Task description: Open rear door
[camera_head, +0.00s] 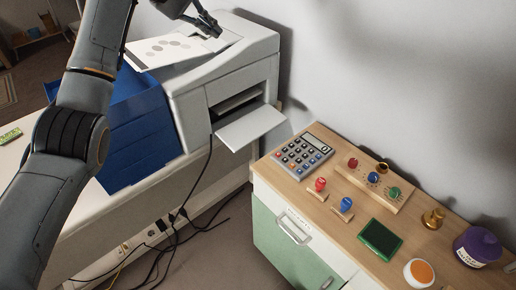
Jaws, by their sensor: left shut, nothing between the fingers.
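The white printer (245,65) stands on the white table at the top middle. On its side facing right, a white flap door (251,127) is folded down and juts out, with a dark opening (235,101) above it. I take this flap for the rear door. My left gripper (214,31) is shut and empty over the top of the printer, above and left of the flap and apart from it. Whether it touches the printer's top is unclear. My right gripper is out of view.
A printed sheet (160,51) lies on the printer's top. Blue trays (140,125) stand left of it. The wooden-topped cabinet (335,225), right of a gap, bears a calculator (304,156), stamps and jars. Cables (178,215) hang in the gap.

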